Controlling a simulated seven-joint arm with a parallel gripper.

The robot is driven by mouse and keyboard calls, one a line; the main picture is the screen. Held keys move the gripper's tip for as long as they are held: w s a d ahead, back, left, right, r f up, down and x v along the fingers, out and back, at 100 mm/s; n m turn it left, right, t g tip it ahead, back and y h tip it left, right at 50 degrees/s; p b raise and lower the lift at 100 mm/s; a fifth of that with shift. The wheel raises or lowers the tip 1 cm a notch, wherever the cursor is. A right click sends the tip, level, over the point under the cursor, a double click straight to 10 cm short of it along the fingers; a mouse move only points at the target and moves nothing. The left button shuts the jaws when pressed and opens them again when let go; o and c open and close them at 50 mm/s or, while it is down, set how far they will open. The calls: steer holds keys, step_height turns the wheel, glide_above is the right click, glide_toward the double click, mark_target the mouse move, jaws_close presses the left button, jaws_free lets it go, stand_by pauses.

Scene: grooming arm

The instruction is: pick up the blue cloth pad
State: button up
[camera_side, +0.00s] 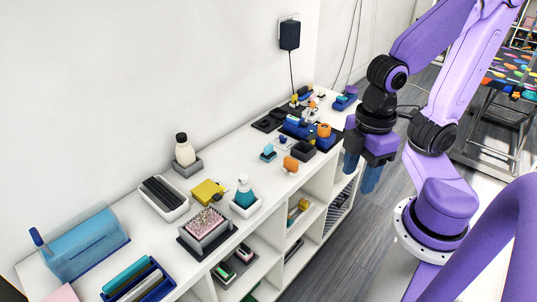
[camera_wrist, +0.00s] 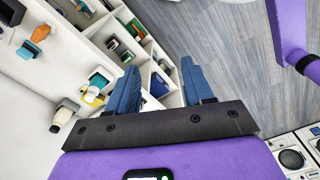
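My gripper (camera_side: 361,178) hangs in front of the shelf unit's right end, over the floor side. In the wrist view my gripper (camera_wrist: 159,64) has its two blue fingers spread wide, with nothing held between them. I cannot surely pick out the blue cloth pad. A flat blue piece (camera_wrist: 159,85) shows in a shelf compartment between the fingers in the wrist view, well beyond them. A small teal-blue block (camera_side: 268,153) stands on the shelf top, left of my gripper; it also shows in the wrist view (camera_wrist: 27,49). Neither is touched.
The white shelf top (camera_side: 150,235) carries a teal box (camera_side: 88,245), a pink-topped brush block (camera_side: 206,228), a teal bottle (camera_side: 244,192), a yellow block (camera_side: 207,192), a white bottle (camera_side: 184,152) and an orange piece (camera_side: 291,164). The wooden floor (camera_side: 335,245) is clear.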

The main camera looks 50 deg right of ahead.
steer(key=w+a+m, duration=0.3)
steer(key=w+m, duration=0.6)
steer(key=w, duration=0.6)
steer(key=m, duration=2.2)
glide_above(269, 145)
step_height(269, 145, down, 9)
step_height(269, 145, down, 12)
steer(key=shift+w+r, duration=0.1)
steer(key=shift+w, duration=0.05)
steer(key=shift+s+f, duration=0.2)
steer(key=shift+f, duration=2.4)
